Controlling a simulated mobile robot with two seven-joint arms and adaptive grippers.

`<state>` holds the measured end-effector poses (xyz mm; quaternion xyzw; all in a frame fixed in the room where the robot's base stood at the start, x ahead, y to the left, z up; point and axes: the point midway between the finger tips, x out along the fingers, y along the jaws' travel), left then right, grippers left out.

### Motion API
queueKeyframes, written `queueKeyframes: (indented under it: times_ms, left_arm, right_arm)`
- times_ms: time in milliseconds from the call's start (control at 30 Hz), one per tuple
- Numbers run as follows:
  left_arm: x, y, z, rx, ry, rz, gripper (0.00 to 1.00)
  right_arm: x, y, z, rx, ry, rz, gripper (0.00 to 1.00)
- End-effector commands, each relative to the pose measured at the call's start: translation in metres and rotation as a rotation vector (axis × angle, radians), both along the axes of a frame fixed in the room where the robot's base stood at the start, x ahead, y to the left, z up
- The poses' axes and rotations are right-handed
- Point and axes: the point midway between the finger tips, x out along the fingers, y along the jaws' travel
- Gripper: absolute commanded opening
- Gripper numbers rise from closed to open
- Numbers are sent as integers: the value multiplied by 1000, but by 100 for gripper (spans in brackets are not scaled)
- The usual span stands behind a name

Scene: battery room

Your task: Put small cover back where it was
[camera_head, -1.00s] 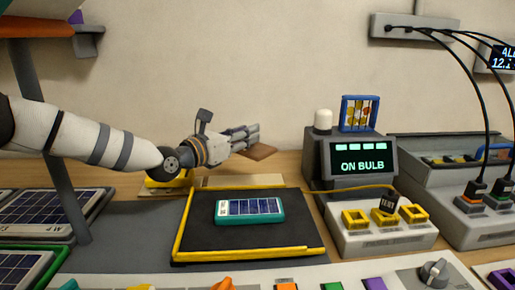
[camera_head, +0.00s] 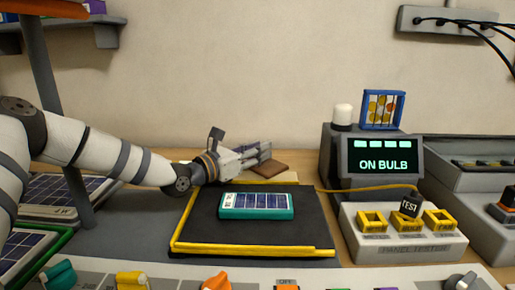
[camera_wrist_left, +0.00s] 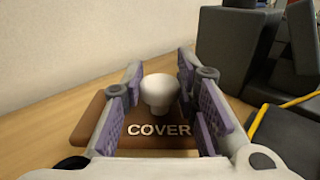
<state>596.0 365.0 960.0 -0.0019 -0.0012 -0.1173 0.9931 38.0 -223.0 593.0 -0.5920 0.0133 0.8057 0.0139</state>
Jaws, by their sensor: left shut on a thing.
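The small cover is a brown plate marked COVER with a white knob; it shows in the left wrist view (camera_wrist_left: 125,133) and behind the black mat in the head view (camera_head: 272,168). My left gripper (camera_head: 262,152) is shut on the cover's knob, with a purple-padded finger on each side of it in the left wrist view (camera_wrist_left: 160,95). The cover is low over the wooden table; I cannot tell whether it touches the wood. My right gripper is not in view.
A small solar panel (camera_head: 257,206) lies on the yellow-edged black mat (camera_head: 200,232). To the right stand the ON BULB display (camera_head: 383,155) and the panel tester (camera_head: 405,240). Shelf and post (camera_head: 62,120) are at left. Bare wood (camera_wrist_left: 40,110) lies around the cover.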

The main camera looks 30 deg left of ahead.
Motion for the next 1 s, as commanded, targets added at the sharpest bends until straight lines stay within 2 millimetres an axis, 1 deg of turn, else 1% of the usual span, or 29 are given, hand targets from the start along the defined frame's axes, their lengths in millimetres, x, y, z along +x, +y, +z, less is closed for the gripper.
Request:
queueKeyframes:
  times_ms: [33,133,167,200,233,267,533,600,667,700,767,967,1000]
  left_arm:
    - [0,0,-3,-1,1,0,0]
    - [0,0,-3,0,0,0,0]
    - [0,0,-3,0,1,0,30]
    - [0,0,-4,0,2,0,39]
    - [0,0,-4,0,2,0,46]
    - [0,0,-4,0,2,0,48]
    - [0,0,-4,0,5,-1,48]
    - [-1,0,1,1,3,-1,48]
    - [-1,-1,11,3,-1,-2,48]
    - [-5,1,15,1,-2,0,48]
    - [-18,6,16,-4,-4,3,48]
    - [-65,15,23,-7,-19,2,48]
    - [-74,19,24,-4,-21,4,48]
  right_arm:
    - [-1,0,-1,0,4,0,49]
    - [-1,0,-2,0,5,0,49]
    - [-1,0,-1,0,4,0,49]
    - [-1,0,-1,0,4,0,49]
    - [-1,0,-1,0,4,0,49]
    - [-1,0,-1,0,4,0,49]
    - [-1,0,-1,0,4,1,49]
    - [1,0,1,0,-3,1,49]
    - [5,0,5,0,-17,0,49]
    - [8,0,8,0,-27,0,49]
    - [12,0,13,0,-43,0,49]
    - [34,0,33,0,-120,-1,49]
    - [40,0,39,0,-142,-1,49]
